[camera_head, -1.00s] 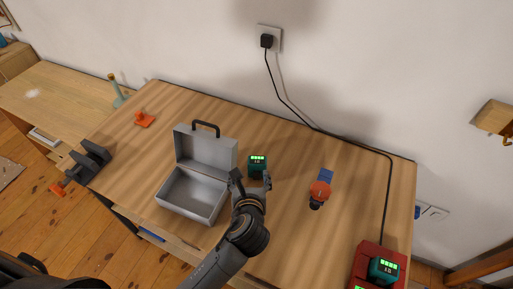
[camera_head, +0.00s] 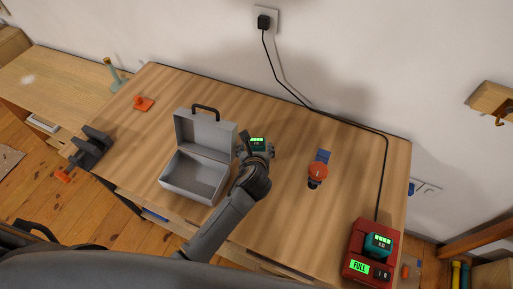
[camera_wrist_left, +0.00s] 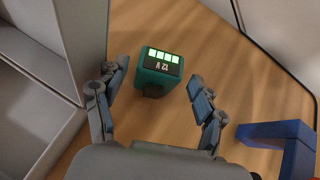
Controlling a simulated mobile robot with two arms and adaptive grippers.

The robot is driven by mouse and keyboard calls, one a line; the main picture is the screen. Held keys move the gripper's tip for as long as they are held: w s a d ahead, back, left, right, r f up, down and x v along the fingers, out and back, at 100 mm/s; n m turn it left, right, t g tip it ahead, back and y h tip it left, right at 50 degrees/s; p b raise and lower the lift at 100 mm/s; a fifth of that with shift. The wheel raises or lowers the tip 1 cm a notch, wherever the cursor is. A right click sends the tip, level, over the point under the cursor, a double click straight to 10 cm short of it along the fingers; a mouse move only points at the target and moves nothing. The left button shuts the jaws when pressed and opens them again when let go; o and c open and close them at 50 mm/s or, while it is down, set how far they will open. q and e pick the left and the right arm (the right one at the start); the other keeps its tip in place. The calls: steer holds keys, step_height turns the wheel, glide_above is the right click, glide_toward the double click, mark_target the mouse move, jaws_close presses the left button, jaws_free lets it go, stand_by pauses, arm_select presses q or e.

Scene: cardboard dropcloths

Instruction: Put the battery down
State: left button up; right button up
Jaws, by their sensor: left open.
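A teal battery (camera_head: 258,144) with a lit green display stands on the wooden table, just right of the open grey toolbox (camera_head: 198,172). In the left wrist view the battery (camera_wrist_left: 158,70) shows whole, with its display facing up. My left gripper (camera_head: 257,149) is open, its fingers spread to either side of the battery. In the left wrist view clear gaps show between the battery and both fingers (camera_wrist_left: 159,82). In the head view the gripper hides the battery's lower part. My right gripper is not in view.
An orange and blue tool (camera_head: 317,170) lies to the right. A red charger (camera_head: 358,240) holding another teal battery (camera_head: 378,244) stands at the right front, its cable (camera_head: 383,180) running to the wall. An orange item (camera_head: 143,103) and a dark vise (camera_head: 92,147) are at the left.

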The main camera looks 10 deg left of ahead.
mark_target(257, 144)
arm_select(q)
steer(key=shift+x, duration=2.2)
steer(key=shift+d, duration=0.2)
steer(key=c, duration=1.2)
steer(key=shift+c, duration=0.2)
